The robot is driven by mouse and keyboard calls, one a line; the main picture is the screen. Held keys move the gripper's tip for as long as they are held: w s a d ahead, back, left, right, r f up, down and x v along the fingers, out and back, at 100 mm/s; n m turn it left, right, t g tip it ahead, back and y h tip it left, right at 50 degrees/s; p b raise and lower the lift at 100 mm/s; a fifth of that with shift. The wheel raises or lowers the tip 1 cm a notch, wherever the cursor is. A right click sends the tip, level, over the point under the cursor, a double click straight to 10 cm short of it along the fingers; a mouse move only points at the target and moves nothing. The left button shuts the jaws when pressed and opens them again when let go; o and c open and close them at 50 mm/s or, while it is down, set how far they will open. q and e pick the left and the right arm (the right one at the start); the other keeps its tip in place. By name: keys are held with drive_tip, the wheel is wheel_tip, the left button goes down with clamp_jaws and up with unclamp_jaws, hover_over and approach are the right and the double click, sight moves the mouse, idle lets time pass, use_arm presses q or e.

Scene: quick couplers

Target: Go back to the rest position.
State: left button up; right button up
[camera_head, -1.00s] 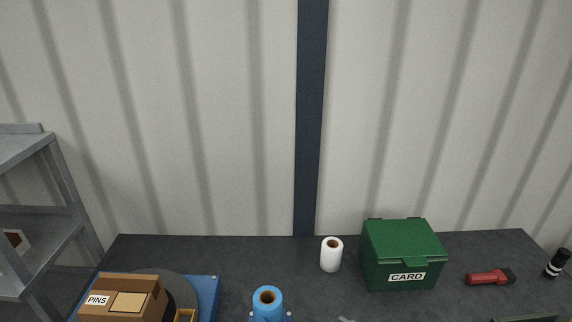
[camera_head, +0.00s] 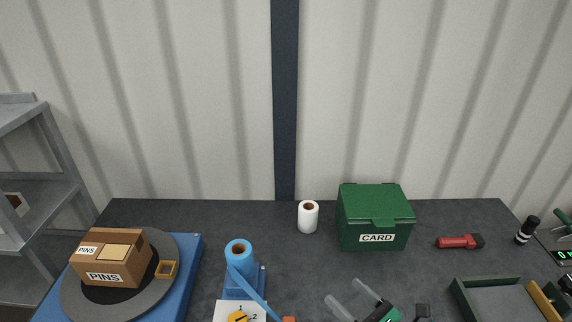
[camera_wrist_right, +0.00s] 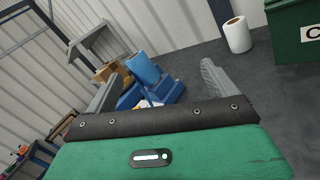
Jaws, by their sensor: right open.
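My right gripper (camera_head: 352,299) shows at the bottom of the head view, right of centre. Its two pale fingers are apart with nothing between them. In the right wrist view the fingers of the right gripper (camera_wrist_right: 160,72) also stand wide apart and empty, with blue equipment and cardboard boxes well beyond them. My left gripper is not in view.
A blue stand with a blue roll (camera_head: 239,250) is left of the gripper. A PINS box (camera_head: 118,259) sits on a grey disc at left. A white roll (camera_head: 308,217), green CARD box (camera_head: 375,216), red-handled tool (camera_head: 458,241) and grey tray (camera_head: 492,292) are on the dark table.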

drive_tip(key=s+d+f+m+h, duration=0.15)
drive_tip(key=d+m+h, duration=0.45)
drive_tip(key=m, duration=0.6)
drive_tip(key=s+d+f+m+h, duration=0.15)
drive_tip(key=d+m+h, duration=0.25)
drive_tip(key=m+h, duration=0.55)
drive_tip(key=s+a+f+m+g+y, duration=0.1)
drive_tip(key=s+f+m+g+y, duration=0.15)
drive_tip(key=s+m+g, duration=0.45)
drive_tip(key=s+f+m+g+y, duration=0.1)
drive_tip(key=s+f+m+g, duration=0.3)
drive_tip(key=s+m, duration=0.5)
wheel_tip(320, 180, down, 30)
drive_tip(key=f+g, duration=0.1)
drive_tip(key=s+d+f+g, duration=0.1)
drive_tip(key=s+d+f, duration=0.2)
drive_tip(key=s+f, duration=1.6)
drive_tip(key=shift+s+d+f+n+g, duration=0.15)
drive_tip(key=shift+s+f+n+g, duration=0.2)
drive_tip(key=shift+s, duration=0.15)
